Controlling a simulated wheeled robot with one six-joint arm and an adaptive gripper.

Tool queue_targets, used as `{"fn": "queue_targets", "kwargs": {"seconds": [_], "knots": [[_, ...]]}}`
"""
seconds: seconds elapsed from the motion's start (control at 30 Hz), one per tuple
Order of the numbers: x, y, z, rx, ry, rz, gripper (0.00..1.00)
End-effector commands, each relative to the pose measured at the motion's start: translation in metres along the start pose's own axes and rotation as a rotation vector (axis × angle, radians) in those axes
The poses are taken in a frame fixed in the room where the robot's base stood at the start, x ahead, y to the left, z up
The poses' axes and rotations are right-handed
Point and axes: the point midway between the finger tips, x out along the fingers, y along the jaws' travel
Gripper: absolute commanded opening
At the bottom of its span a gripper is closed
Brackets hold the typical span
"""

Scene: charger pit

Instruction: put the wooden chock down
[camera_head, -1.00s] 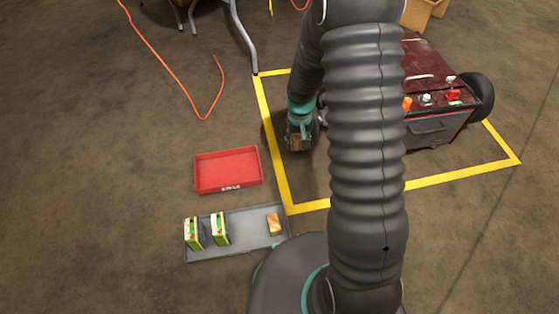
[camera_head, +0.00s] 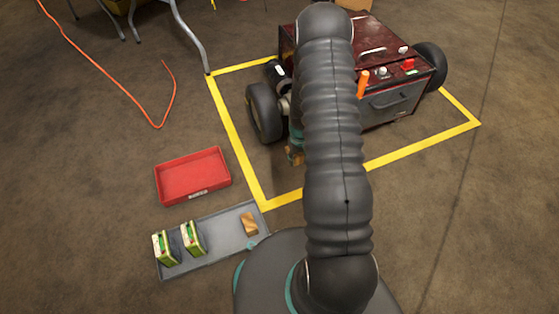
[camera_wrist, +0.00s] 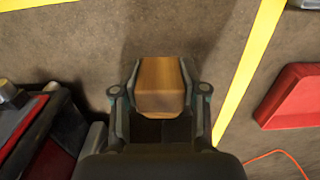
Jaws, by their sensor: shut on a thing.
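My gripper (camera_wrist: 160,72) is shut on a wooden chock (camera_wrist: 160,88), with one finger on each side of it in the wrist view. In the head view the held chock (camera_head: 297,158) shows only in part beside my arm, which hides most of the gripper. It is inside the yellow floor outline (camera_head: 233,146), close to the near side of the dark red wheeled machine (camera_head: 393,105). I cannot tell whether it touches the floor. A second wooden chock (camera_head: 249,223) lies on the grey tray (camera_head: 226,225).
A red bin (camera_head: 193,176) stands left of the outline. Two green and white boxes (camera_head: 193,238) stand on the tray. The machine's black wheel (camera_head: 264,113) is just left of my arm. An orange cable (camera_head: 110,82) lies at far left. Bare floor lies between wheel and outline.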

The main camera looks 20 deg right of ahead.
Motion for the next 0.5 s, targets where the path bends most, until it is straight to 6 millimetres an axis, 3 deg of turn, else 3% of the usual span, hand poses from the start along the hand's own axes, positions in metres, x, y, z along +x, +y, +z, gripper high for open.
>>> {"fn": "queue_targets", "kwargs": {"seconds": [0.3, 0.5], "knots": [[0.040, -0.028, -0.056, -0.001, -0.001, 0.000, 0.05], [0.052, -0.037, -0.077, 0.001, 0.000, 0.000, 0.05]]}}
